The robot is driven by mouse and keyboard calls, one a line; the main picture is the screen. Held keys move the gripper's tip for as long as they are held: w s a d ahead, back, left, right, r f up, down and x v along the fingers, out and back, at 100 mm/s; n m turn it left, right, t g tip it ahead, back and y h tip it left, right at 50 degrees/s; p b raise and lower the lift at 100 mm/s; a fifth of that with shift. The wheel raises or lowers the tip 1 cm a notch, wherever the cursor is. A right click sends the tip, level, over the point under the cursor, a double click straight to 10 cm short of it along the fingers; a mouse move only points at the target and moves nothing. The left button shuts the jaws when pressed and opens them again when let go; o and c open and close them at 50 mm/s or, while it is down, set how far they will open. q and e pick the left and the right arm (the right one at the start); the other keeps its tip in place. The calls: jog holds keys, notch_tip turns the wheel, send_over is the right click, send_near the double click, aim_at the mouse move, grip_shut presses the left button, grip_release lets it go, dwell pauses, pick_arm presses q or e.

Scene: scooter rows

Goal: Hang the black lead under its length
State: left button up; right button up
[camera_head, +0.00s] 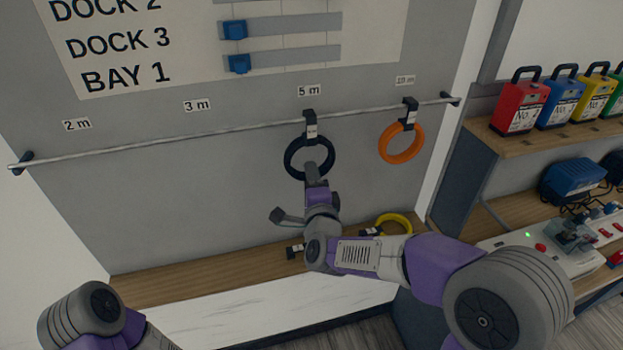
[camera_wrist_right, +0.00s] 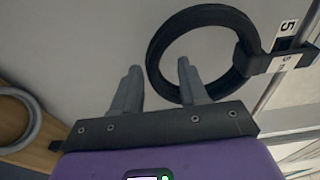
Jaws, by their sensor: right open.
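The black lead (camera_head: 290,157), a coiled ring, hangs from the rail (camera_head: 240,130) by a black hook with a white tag (camera_head: 311,131), under the "5 m" label (camera_head: 308,90). My right gripper (camera_head: 318,172) is in front of the ring's lower part. Its fingers (camera_wrist_right: 159,68) are apart, one overlapping the ring in the picture; contact cannot be told. My left gripper is out of view.
An orange lead (camera_head: 386,151) hangs under "10 m" (camera_head: 405,80). A yellow lead (camera_head: 405,219) lies on the wooden ledge (camera_head: 160,283) below, with a black tagged hook (camera_head: 295,251) nearby. Rail under 2 m and 3 m is bare. Shelves (camera_head: 560,140) stand right.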

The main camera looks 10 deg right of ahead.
jog(key=s, duration=0.8)
notch_tip(320, 180, down, 28)
jog(key=s+a+n+g+y, duration=0.2)
jog(key=n+g+y, duration=0.1)
jog(key=n+g, duration=0.6)
jog(key=s+a+f+n+g+y, duration=0.2)
jog(key=s+f+n+g, duration=0.5)
jog(key=s+f, duration=1.1)
jog(key=shift+s+a+f+g+y, duration=0.2)
jog(key=shift+s+a+g+y, duration=0.15)
jog(key=shift+g, duration=0.45)
